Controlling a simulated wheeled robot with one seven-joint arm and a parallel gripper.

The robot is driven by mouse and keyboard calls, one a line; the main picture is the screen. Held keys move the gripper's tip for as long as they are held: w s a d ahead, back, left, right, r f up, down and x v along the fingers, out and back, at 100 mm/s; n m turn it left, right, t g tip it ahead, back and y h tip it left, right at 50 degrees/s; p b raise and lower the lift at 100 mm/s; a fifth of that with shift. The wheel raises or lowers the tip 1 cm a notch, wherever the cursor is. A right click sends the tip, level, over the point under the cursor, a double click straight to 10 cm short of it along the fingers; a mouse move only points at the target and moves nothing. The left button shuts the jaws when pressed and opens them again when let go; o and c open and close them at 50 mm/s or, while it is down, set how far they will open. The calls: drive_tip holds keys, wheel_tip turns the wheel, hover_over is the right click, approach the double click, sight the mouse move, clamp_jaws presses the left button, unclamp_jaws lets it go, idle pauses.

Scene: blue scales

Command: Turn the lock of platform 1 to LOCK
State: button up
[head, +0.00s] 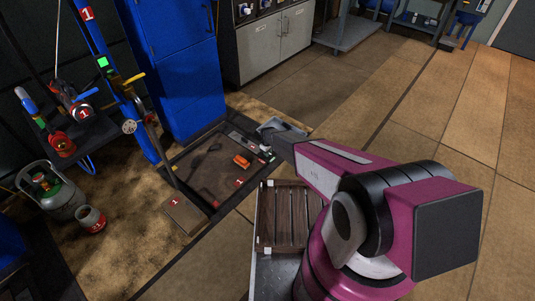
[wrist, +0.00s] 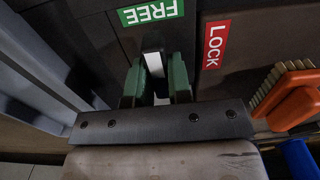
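The lock of platform 1 shows in the wrist view as a dark panel with a green FREE label (wrist: 150,12) at the top and a red LOCK label (wrist: 215,45) to its right. A narrow pale lever (wrist: 152,62) points toward the FREE label. My gripper (wrist: 156,68) has its two green fingers on either side of this lever. I cannot tell whether they press on it.
An orange brush (wrist: 290,95) lies close to the right of my gripper; an orange thing (head: 241,161) also shows on the platform. A blue cabinet (head: 180,65) stands behind. A wooden crate (head: 285,220) is beside my arm. The floor at right is clear.

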clamp_jaws()
drive_tip(key=m, duration=0.3)
drive_tip(key=shift+m, duration=0.4)
drive_tip(key=m, duration=0.5)
drive_tip(key=shift+a, duration=0.1)
drive_tip(key=m, duration=0.5)
drive_tip(key=shift+a, duration=0.1)
drive_tip(key=shift+m, duration=2.1)
